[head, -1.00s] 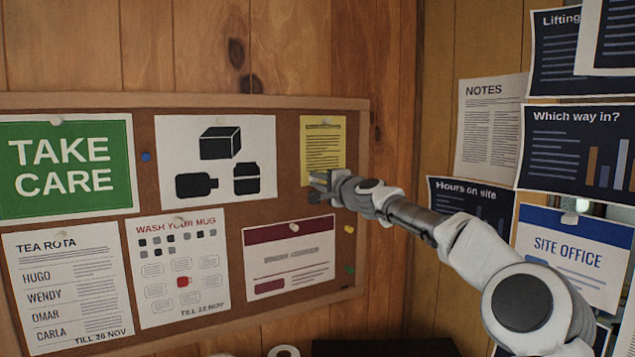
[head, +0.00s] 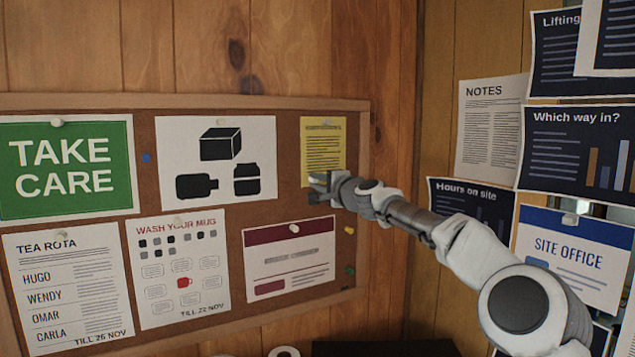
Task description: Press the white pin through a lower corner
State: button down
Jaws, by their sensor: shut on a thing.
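A yellow sheet (head: 323,140) with dark print hangs at the upper right of the cork board (head: 290,205). My gripper (head: 314,187) is at the sheet's lower edge, in front of the board, near its lower left corner. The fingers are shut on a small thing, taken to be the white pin. The pin itself is hidden by the fingers at this size. I cannot tell whether its tip touches the paper. The gripper and wrist cover the sheet's lower edge and lower right corner.
A maroon-topped sheet (head: 290,262) hangs just below my gripper. A sheet with black shapes (head: 218,160) is to the left. Blue (head: 146,157), yellow (head: 348,229) and green (head: 349,271) pins sit in the cork. The adjoining wall at right has several notices, including NOTES (head: 488,130).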

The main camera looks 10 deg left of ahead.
jog(key=shift+p+x, duration=0.8)
jog(key=shift+x, duration=0.05)
dwell(1.7)
dwell(0.9)
jog(key=c, duration=0.8)
grip_release()
jog(key=shift+o, duration=0.2)
